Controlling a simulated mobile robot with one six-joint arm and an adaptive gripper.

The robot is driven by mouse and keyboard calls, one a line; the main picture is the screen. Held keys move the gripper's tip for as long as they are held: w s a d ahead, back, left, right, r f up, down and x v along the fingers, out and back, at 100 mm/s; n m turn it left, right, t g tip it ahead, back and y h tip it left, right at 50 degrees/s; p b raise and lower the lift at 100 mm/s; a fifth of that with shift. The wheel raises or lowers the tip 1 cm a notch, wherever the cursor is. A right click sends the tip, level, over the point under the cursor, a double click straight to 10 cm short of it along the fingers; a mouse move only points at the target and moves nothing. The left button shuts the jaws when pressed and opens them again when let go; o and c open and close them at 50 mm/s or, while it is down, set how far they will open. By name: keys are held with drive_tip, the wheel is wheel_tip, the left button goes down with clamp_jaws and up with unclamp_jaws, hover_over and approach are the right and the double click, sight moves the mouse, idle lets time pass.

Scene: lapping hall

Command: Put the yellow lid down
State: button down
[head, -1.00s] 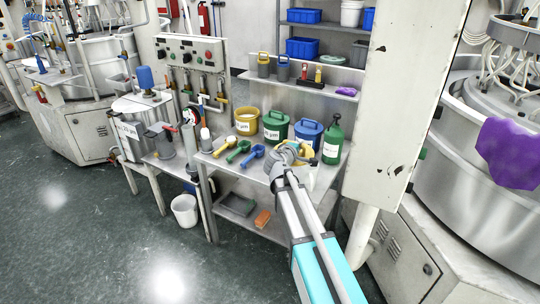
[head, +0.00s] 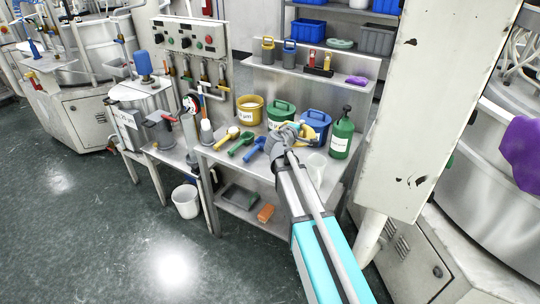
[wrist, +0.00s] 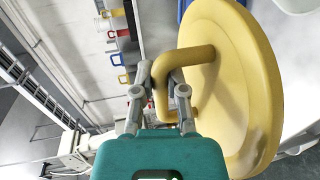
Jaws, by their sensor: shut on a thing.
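My gripper (wrist: 165,95) is shut on the bent handle of the yellow lid (wrist: 248,85), a wide round disc. In the wrist view the lid stands nearly edge-up beside the fingers, clear of them except at its handle. In the head view my gripper (head: 288,130) is over the bench, in front of the green tub (head: 277,118) and the blue tub (head: 316,124). Only a little of the lid's yellow shows there. The yellow tub (head: 250,109) stands open at the left of the row.
Yellow, green and blue scoops (head: 240,143) lie on the steel bench left of my gripper. A green bottle (head: 341,137) stands at the right, and a white cup (head: 316,166) near my arm. A raised shelf (head: 310,73) runs behind. A white cabinet post (head: 420,110) stands close on the right.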

drive_tip(key=shift+f, duration=0.1)
drive_tip(key=shift+a+f+b, duration=0.15)
drive_tip(key=shift+f+b, duration=0.4)
drive_tip(key=shift+b, duration=0.15)
drive_tip(key=a+f+b, duration=0.4)
drive_tip(key=f+b, duration=0.6)
drive_tip(key=shift+s+a+f, duration=0.25)
drive_tip(key=shift+f, duration=0.05)
drive_tip(key=shift+w+d+f+b, duration=0.55)
drive_tip(key=shift+w+f+b, duration=1)
drive_tip(key=shift+w, duration=0.55)
drive_tip(key=shift+w+d+f+b, duration=0.6)
drive_tip(key=shift+w+f+b, duration=0.95)
drive_tip(key=shift+w, duration=0.6)
drive_tip(key=shift+w+d+f+b, duration=0.55)
drive_tip(key=shift+w+f+b, duration=1)
drive_tip(key=shift+w, duration=0.55)
drive_tip(key=shift+r, duration=0.15)
